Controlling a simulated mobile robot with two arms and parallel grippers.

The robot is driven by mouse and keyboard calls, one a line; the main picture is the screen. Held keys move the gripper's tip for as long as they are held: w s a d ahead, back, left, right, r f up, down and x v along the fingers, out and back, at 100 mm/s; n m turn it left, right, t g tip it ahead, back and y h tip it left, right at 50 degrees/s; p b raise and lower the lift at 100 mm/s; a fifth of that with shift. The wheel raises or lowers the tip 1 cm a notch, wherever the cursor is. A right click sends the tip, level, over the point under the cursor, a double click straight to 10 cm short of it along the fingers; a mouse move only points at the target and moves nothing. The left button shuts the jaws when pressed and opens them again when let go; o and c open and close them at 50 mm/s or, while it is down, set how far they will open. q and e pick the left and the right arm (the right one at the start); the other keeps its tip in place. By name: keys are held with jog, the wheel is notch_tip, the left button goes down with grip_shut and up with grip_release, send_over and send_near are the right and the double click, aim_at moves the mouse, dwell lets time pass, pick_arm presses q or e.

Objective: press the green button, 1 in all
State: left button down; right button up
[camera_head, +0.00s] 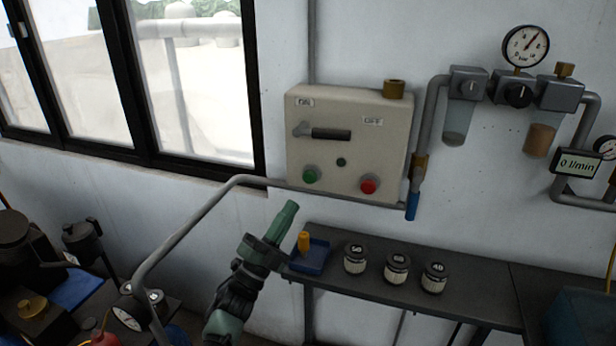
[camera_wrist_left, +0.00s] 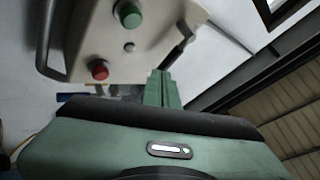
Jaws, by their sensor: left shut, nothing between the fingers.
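The green button (camera_head: 310,175) sits at the lower left of the beige control box (camera_head: 345,135) on the wall. It also shows near the top of the left wrist view (camera_wrist_left: 129,14). My left gripper (camera_head: 291,206) is shut and empty, with its tips below and a little left of the green button in the head view. There is a visible gap between them. In the left wrist view the closed fingers (camera_wrist_left: 161,88) point up toward the box. My right gripper is not in view.
A red button (camera_head: 368,186) and a lever (camera_head: 325,133) are on the same box. A grey pipe (camera_head: 215,200) bends below it. A shelf below holds a blue tray (camera_head: 309,262) and three jars (camera_head: 397,268). Gauges and filters are at right.

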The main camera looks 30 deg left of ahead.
aim_at(310, 177)
pick_arm(q)
jog(key=shift+s+r+h, duration=0.1)
jog(key=shift+r+h, duration=0.2)
jog(key=w+a+b, duration=0.2)
jog(key=w+b, duration=0.2)
jog(key=w, duration=0.4)
jog(key=shift+w+b, duration=0.35)
jog(key=shift+b, duration=0.05)
dwell(1.8)
